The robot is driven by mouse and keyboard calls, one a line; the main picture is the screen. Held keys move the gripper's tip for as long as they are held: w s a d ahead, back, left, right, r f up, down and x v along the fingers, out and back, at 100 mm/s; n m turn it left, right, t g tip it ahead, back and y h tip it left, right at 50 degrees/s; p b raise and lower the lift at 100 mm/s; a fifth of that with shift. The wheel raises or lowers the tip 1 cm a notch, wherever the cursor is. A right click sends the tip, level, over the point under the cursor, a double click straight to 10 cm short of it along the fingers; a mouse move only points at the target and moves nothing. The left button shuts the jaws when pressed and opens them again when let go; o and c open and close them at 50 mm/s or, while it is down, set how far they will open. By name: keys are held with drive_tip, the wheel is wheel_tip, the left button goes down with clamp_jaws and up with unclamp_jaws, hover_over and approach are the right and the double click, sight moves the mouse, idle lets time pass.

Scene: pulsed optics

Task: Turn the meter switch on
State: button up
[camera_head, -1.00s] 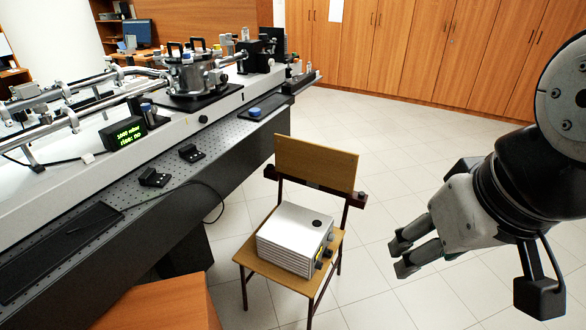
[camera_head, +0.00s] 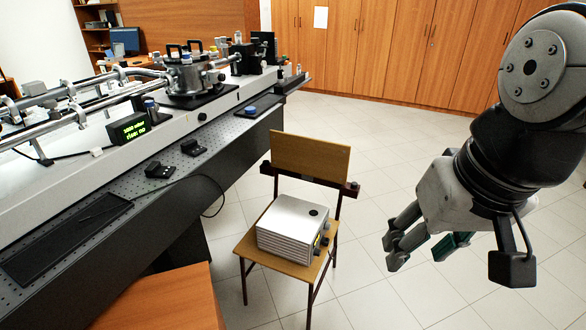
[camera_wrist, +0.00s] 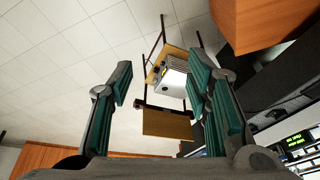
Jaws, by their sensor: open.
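A small black meter with a green lit display (camera_head: 129,128) stands on the optical bench at the left; it shows sideways at the right edge of the wrist view (camera_wrist: 297,141). A silver-white box (camera_head: 293,224) with dark knobs on its right side sits on the wooden chair; the wrist view shows it between my fingers (camera_wrist: 174,80). I cannot make out a switch on either device. My gripper (camera_head: 424,252) is open and empty, in the air to the right of the chair and apart from it. Its teal finger pads show in the wrist view (camera_wrist: 160,82).
The wooden chair (camera_head: 311,157) stands on the tiled floor beside the long bench (camera_head: 228,147), which carries metal tubes and a chamber (camera_head: 192,75). An orange-brown wooden surface (camera_head: 165,298) is at the front left. Floor right of the chair is clear; wooden cabinets (camera_head: 385,50) line the back.

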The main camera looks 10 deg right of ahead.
drive_tip(key=w+f+m+g+y+b, duration=0.2)
drive_tip(key=w+f+m+y+b, duration=0.45)
drive_tip(key=w+f, duration=0.8)
drive_tip(key=w+f+m+g+y+b, duration=0.2)
drive_tip(key=w+f+m+b, duration=0.2)
drive_tip(key=w+f+b, duration=0.8)
drive_tip(key=m+t+y+b, duration=0.7)
drive_tip(key=m+t+b, duration=0.3)
drive_tip(key=m, duration=0.5)
approach(318, 252)
drive_tip(key=shift+n, duration=0.25)
drive_tip(key=b+x, duration=0.1)
drive_tip(key=x, duration=0.1)
drive_tip(key=b+x, duration=0.1)
drive_tip(key=x, duration=0.2)
drive_tip(key=f+b+x, duration=0.1)
drive_tip(key=b+x, duration=0.1)
drive_tip(key=x, duration=0.1)
drive_tip(key=shift+w, duration=0.5)
clamp_jaws()
